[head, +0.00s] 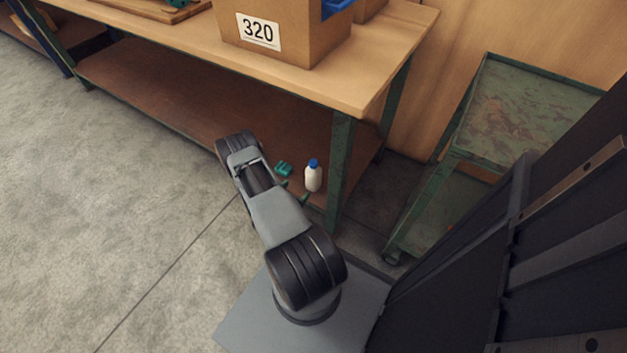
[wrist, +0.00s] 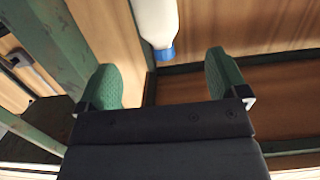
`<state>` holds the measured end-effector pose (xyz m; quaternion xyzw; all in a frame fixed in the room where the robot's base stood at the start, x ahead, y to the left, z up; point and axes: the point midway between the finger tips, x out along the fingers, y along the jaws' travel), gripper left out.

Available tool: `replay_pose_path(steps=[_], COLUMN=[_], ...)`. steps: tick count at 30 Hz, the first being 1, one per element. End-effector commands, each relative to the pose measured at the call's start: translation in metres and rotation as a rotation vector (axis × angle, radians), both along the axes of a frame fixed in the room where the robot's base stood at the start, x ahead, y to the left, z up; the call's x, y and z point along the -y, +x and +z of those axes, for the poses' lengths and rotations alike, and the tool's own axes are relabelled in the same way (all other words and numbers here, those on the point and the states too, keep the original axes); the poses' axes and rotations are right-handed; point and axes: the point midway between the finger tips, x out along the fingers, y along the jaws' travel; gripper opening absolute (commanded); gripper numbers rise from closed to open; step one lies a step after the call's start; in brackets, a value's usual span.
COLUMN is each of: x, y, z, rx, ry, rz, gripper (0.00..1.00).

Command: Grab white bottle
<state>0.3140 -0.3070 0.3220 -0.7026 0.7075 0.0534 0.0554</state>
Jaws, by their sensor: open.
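The white bottle (head: 313,180) has a blue cap and stands upright on the lower shelf (head: 190,110) of the workbench, near its front right leg. My gripper (head: 295,191) is open and empty at the shelf's front edge, just short of the bottle, partly hidden by my arm. In the wrist view the bottle (wrist: 154,20) shows at the top, its cap between the lines of the two green fingers of my gripper (wrist: 164,68). The bottle is apart from both fingers, and its lower part is cut off by the frame.
A green bench leg (head: 341,165) stands close on the right. The tabletop (head: 200,45) overhangs the shelf and bears a cardboard box (head: 285,30) marked 320. A green cart (head: 470,160) stands right.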

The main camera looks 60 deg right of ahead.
Motion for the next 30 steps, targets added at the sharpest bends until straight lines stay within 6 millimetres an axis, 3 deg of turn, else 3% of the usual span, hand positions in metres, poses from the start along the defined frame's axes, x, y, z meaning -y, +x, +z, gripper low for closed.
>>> replay_pose_path(steps=[9, 20, 30], x=[0.055, 0.080, 0.120], y=[-0.003, -0.003, -0.005], z=[-0.011, -0.014, -0.021], rx=[-0.001, -0.001, -0.001], ry=[-0.006, -0.005, -0.005], rz=[-0.005, -0.003, -0.003], gripper=[0.92, 0.92, 0.92])
